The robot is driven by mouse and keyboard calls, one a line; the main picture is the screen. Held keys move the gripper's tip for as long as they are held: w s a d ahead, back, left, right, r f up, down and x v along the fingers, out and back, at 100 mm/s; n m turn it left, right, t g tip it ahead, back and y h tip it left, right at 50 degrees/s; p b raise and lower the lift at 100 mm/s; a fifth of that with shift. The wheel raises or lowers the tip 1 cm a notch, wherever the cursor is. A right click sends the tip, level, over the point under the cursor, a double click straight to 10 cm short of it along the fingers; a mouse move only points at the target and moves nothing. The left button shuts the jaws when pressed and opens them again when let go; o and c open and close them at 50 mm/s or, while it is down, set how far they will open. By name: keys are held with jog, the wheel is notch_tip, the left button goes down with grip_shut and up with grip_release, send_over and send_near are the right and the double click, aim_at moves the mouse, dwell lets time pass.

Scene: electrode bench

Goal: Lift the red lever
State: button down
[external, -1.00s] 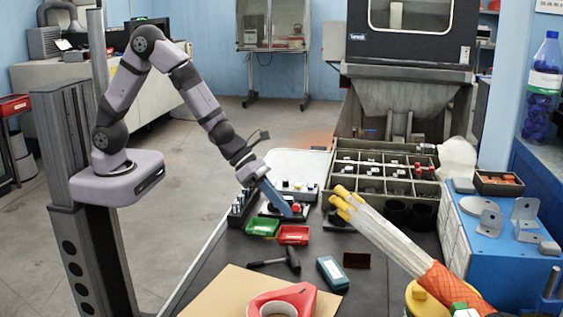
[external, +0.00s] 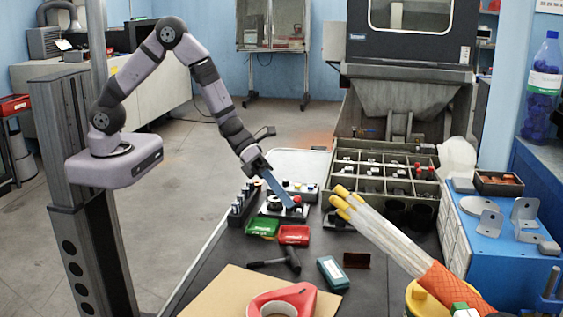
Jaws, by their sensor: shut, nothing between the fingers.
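A small red part (external: 297,199), which looks like the lever's end, shows on the black-based device among the bench fixtures, above the red tray. My gripper (external: 288,207) points down and right over this device, with long blue fingers shut and empty. Its tips appear just left of the red part. I cannot tell whether they touch it or are in front of or below it. The fingers hide part of the device and the lever's shaft.
A green tray (external: 262,227) and a red tray (external: 293,235) lie just in front. A black hammer (external: 275,262) and a teal box (external: 332,273) lie nearer. A divided bin (external: 385,175) stands behind right. A bundle of pale rods (external: 385,235) slants across the right.

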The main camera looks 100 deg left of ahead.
jog(key=shift+a+r+n+t+h+b, duration=0.3)
jog(key=shift+a+n+t+h+b, duration=0.15)
jog(key=shift+a+n+h, duration=0.5)
jog(key=a+n+h+b, duration=0.1)
jog(key=b, duration=0.1)
jog(key=n+t+h+b, duration=0.1)
jog(key=h+b, duration=0.1)
jog(key=shift+a+r+h, duration=0.25)
jog(key=shift+a+r, duration=0.1)
jog(key=shift+a, duration=0.05)
jog(key=shift+a+r+b, duration=0.15)
jog(key=shift+a+b, duration=0.15)
jog(key=shift+b, duration=0.1)
jog(key=shift+a, duration=0.1)
jog(key=shift+r, duration=0.1)
jog(key=v, duration=1)
jog(key=shift+f, duration=0.35)
jog(key=shift+w, duration=0.1)
